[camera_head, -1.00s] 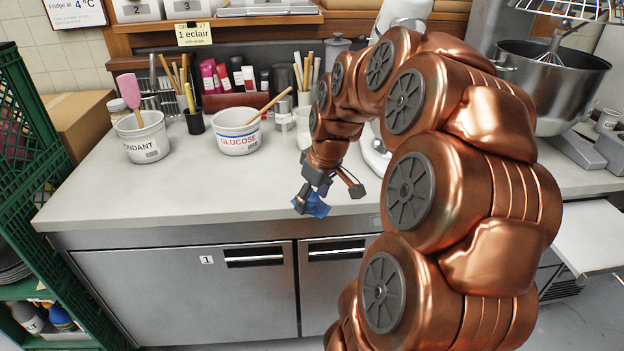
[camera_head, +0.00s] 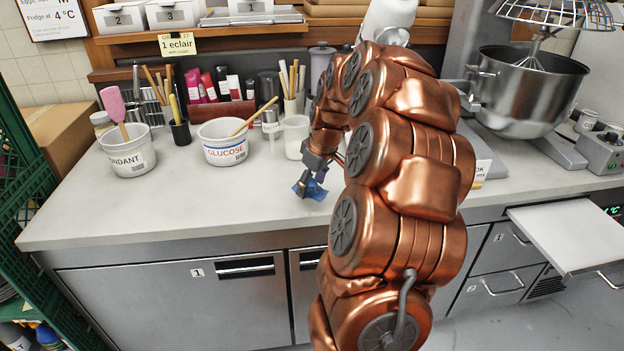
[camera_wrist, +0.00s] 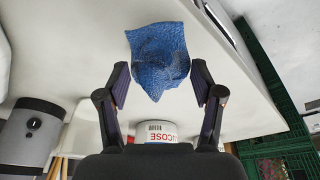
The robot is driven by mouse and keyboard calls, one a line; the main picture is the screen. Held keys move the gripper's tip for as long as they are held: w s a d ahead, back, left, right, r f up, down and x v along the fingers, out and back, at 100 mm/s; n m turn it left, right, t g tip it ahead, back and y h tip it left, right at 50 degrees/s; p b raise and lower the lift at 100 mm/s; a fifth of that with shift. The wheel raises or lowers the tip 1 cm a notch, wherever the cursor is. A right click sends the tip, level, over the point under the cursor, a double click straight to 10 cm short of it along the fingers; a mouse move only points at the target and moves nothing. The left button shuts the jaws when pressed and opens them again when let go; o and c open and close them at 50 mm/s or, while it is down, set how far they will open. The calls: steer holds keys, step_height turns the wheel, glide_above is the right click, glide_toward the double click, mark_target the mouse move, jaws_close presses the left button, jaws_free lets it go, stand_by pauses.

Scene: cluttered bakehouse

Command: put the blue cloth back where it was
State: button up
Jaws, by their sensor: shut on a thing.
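The blue cloth (camera_head: 310,188) hangs crumpled from my gripper (camera_head: 316,174) near the front part of the worktop (camera_head: 200,205). In the wrist view the cloth (camera_wrist: 158,58) sits between the two fingertips of my gripper (camera_wrist: 160,80), with its loose part spread beyond them. The fingers are shut on it. My arm hides part of the worktop to the right. Whether the cloth touches the worktop is hard to tell.
A glucose tub (camera_head: 222,142) and a fondant tub (camera_head: 129,150) stand on the worktop to the left. A stand mixer bowl (camera_head: 525,95) is at the right. A pull-out board (camera_head: 575,235) juts out at right. The front-left worktop is clear.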

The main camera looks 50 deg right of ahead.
mark_target(312, 181)
steer(key=w+d+p, duration=0.1)
steer(key=w+d, duration=0.2)
steer(key=shift+d+f, duration=0.1)
steer(key=shift+d, duration=0.1)
steer(key=shift+w+d+f, duration=0.25)
steer(key=shift+w+d, duration=0.3)
steer(key=shift+f+p, duration=0.7)
steer(key=shift+f, duration=0.95)
steer(key=shift+f, duration=0.1)
steer(key=o, duration=1.1)
